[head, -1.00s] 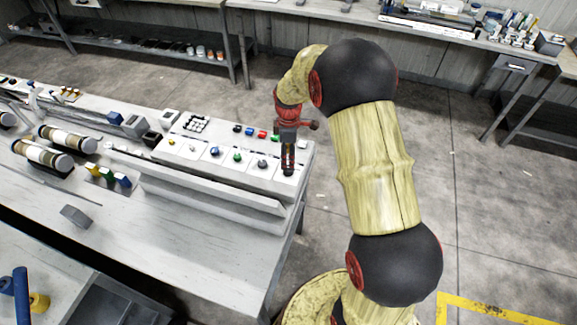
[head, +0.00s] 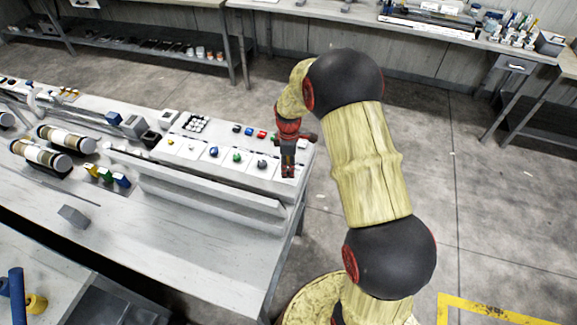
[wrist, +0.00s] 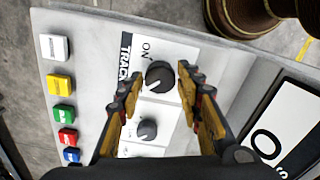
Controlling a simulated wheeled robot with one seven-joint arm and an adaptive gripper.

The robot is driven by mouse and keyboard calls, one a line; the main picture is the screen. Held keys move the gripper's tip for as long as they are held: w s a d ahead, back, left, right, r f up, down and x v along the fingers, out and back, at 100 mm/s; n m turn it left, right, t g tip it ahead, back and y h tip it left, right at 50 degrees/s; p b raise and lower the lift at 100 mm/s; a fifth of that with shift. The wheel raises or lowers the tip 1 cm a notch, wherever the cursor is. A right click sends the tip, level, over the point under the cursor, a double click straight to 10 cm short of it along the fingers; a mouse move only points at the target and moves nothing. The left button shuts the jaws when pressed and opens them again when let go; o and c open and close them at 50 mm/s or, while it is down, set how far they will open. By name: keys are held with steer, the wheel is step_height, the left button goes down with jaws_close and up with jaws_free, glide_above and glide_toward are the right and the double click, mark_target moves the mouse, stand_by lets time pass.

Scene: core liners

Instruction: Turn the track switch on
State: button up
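The track switch (wrist: 158,76) is a round black knob with a white pointer mark, on a white plate with "ON" printed near it and a black "TRACK" label (wrist: 125,60) beside it. My gripper (wrist: 160,74) is open in the wrist view, with one finger on each side of this knob. I cannot tell how far the tips are above the panel or whether they touch the knob. In the head view my gripper (head: 288,172) points down over the right end of the control panel (head: 225,178) and hides the switch.
A second black knob (wrist: 147,129) sits just below the first in the wrist view. A row of coloured buttons (wrist: 63,114) runs along the left of that view. A white sign (wrist: 278,130) lies at right. Clear floor (head: 430,130) is right of the bench.

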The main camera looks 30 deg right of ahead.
steer(key=c, duration=0.8)
steer(key=shift+m, duration=0.3)
steer(key=m+p, duration=0.2)
steer(key=m, duration=0.9)
steer(key=shift+m+p, duration=0.3)
steer(key=shift+p, duration=0.1)
steer(key=m, duration=0.5)
steer(key=shift+m+p, duration=0.3)
steer(key=shift+p, duration=0.05)
steer(key=o, duration=1.2)
steer(key=shift+c, duration=0.2)
